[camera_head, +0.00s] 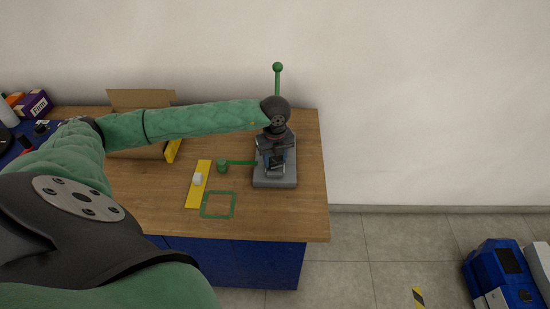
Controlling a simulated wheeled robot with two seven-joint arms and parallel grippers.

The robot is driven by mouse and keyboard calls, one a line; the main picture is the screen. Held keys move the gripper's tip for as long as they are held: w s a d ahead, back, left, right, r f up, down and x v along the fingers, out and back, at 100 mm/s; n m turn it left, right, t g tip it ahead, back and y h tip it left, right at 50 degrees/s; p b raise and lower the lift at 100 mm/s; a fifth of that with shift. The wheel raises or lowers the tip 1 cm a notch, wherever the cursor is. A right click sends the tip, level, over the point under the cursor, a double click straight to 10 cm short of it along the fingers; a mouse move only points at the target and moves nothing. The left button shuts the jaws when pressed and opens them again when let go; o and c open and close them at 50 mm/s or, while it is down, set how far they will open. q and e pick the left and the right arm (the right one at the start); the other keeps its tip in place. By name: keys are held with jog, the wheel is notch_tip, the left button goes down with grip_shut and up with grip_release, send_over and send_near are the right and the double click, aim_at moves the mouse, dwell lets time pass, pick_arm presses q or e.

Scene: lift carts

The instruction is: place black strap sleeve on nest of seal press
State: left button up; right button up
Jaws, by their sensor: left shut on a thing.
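The seal press (288,182) stands near the right end of the wooden table, with a grey base and an upright green lever topped by a ball (278,67). My left arm reaches across the table from the left, and its wrist and left gripper (275,162) are over the press base, in front of the press body. The left gripper is shut on a small dark thing, taken to be the black strap sleeve; it hardly stands out from the dark fingers. The nest is hidden behind the gripper, so I cannot tell whether the sleeve touches it. My right gripper is out of view.
A green arm with a round knob (222,166) lies left of the press. A yellow strip (193,196) bears a small white item (198,179). A green square outline (218,205) marks the bare table front. An open cardboard box (140,98) stands behind my arm.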

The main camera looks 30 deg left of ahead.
aim_at(275, 159)
pick_arm(q)
jog(key=shift+f, duration=0.1)
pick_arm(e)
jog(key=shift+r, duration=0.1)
pick_arm(q)
jog(key=o, duration=1)
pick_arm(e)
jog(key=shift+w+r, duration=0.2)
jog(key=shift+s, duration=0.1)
pick_arm(q)
jog(key=shift+r, duration=0.5)
notch_tip(275, 159, up, 11)
jog(key=b, duration=0.4)
jog(key=shift+r+b, duration=0.15)
jog(key=shift+b, duration=0.2)
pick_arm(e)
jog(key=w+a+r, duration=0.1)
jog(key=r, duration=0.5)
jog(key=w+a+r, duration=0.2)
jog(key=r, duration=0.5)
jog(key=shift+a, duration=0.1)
